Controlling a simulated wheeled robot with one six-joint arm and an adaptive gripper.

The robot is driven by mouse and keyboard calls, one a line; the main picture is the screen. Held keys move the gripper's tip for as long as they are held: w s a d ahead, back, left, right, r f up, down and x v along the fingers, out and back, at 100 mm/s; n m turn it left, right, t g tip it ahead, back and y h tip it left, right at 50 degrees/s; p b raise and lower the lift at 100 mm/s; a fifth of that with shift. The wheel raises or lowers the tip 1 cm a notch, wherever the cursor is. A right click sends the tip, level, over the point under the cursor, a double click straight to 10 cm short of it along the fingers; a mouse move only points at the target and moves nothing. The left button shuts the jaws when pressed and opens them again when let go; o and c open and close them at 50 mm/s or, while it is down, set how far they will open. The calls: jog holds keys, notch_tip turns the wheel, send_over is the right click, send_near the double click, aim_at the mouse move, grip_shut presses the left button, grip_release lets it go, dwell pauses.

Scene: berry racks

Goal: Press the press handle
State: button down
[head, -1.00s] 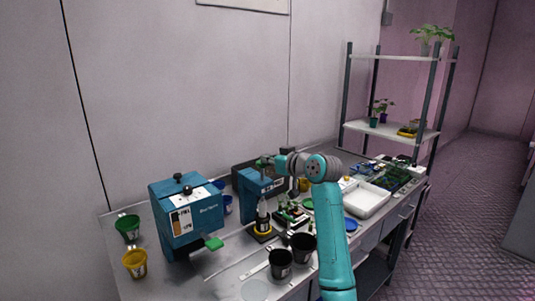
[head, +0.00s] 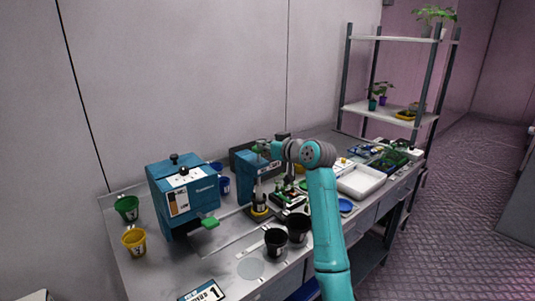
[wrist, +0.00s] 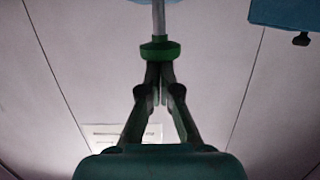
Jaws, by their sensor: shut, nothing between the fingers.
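The blue press (head: 247,187) stands at the middle of the bench, with a small dark bottle (head: 259,197) on a yellow-ringed base in front of it. In the wrist view the press handle is a grey rod with a green knob (wrist: 160,50). My gripper (wrist: 160,72) is shut and empty, its fingertips together right at the green knob. I cannot tell whether they touch it. In the head view my wrist is above and right of the press, and my fingers are too small to make out.
A blue machine (head: 181,190) with a black top knob and green lever stands left of the press. Green (head: 127,208) and yellow (head: 134,242) cups are further left. Two black pots (head: 287,236) stand in front. A white tray (head: 363,184) lies right, beyond my arm.

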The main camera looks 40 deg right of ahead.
jog(key=r+v, duration=0.1)
jog(key=v, duration=0.9)
dwell(0.5)
jog(key=shift+s, duration=0.1)
